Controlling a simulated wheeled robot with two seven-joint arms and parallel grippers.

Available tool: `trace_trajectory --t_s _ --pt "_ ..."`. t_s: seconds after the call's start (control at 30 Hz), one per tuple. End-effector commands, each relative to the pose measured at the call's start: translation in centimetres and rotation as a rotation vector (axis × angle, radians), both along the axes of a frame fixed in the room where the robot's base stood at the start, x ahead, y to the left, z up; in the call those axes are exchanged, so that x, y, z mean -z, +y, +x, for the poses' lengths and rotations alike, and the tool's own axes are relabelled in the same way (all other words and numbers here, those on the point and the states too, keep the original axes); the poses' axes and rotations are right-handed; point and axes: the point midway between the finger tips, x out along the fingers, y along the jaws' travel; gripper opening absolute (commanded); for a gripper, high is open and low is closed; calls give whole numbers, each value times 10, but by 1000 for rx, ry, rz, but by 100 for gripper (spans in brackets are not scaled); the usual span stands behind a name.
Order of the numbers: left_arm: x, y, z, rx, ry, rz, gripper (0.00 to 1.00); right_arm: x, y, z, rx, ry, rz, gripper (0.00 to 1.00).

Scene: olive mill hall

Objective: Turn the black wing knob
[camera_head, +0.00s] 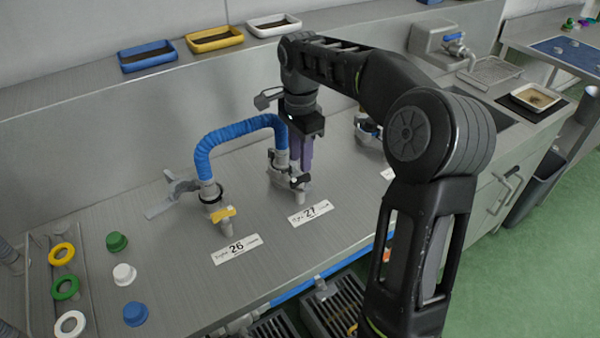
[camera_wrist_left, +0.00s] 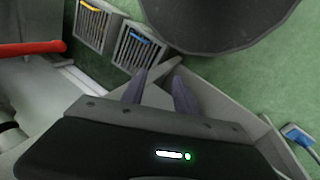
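A black wing knob (camera_head: 297,181) sits on the metal valve fitting (camera_head: 280,166) behind the label marked 27. My right gripper (camera_head: 303,172) points down from above, its purple fingers just over or beside this knob. Whether the fingers touch the knob, and how far apart they are, I cannot tell from this angle. My left gripper shows in the left wrist view (camera_wrist_left: 160,82), its two purple fingers apart with nothing between them, away from the knob.
A yellow wing knob (camera_head: 222,214) is on the neighbouring fitting by label 26 (camera_head: 237,248). A blue hose (camera_head: 235,132) arches between both fittings. Coloured rings and caps, such as a green cap (camera_head: 117,242), lie at the left. Trays, including a yellow one (camera_head: 214,40), stand on the back ledge.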

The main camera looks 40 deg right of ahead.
Motion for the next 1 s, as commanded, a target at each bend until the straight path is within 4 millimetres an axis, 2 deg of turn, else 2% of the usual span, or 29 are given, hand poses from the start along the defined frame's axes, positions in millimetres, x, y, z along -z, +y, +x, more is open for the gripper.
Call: trace_trajectory --t_s 0.2,0.33,0.5,0.7,1.0 --pt "-3 0 0 0 0 0 36 35 1 -1 -1 3 1 31" --pt "-4 0 0 0 0 0 36 51 0 0 1 2 1 31" --pt "-4 0 0 0 0 0 36 58 0 0 1 -1 0 31" --pt "-4 0 0 0 0 0 36 59 0 0 0 -1 0 31" --pt "-4 0 0 0 0 0 36 58 0 0 0 -1 0 7"
